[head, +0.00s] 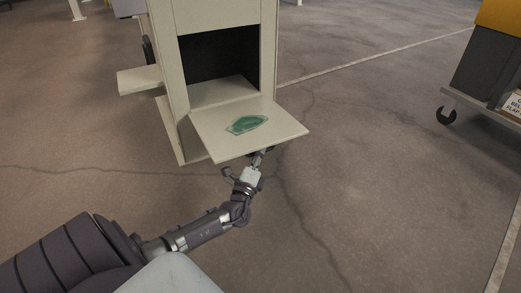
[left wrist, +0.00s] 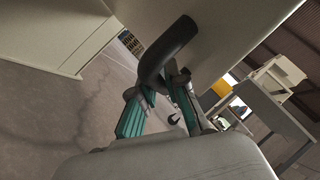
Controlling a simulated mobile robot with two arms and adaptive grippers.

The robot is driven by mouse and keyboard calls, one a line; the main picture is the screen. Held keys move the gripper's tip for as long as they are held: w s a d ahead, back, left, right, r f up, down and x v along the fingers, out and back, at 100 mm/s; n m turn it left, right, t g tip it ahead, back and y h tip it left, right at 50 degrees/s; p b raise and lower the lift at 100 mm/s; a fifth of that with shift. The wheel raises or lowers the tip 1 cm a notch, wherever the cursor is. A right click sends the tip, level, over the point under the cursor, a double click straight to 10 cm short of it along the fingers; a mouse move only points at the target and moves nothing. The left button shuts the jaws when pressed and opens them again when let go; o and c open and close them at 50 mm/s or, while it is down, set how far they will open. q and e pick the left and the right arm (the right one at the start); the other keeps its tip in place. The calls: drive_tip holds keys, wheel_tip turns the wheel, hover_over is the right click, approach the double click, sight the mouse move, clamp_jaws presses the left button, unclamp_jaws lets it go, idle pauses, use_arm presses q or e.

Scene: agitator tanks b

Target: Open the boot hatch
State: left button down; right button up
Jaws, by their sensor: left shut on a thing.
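The boot hatch (head: 222,143) is a cream flap at the bottom of a cream cabinet (head: 161,40). It is folded down and outward, about level, and the dark opening (head: 215,56) behind it shows. A green, irregular patch or piece (head: 246,124) lies on its upper face. My left gripper (head: 264,153) is at the hatch's front edge, from below. In the left wrist view its teal fingers (left wrist: 165,92) are shut on a dark, curved handle (left wrist: 168,46) on the hatch's outer face. My right gripper is not in view.
A cream ledge (head: 139,80) sticks out from the cabinet's left side. A dark grey cart with a yellow top (head: 501,16) stands on castors at the far right. The cracked concrete floor (head: 380,170) between them is clear.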

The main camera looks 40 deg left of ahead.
use_arm(q)
drive_tip(key=c, duration=1.3)
unclamp_jaws()
drive_tip(key=v, duration=1.2)
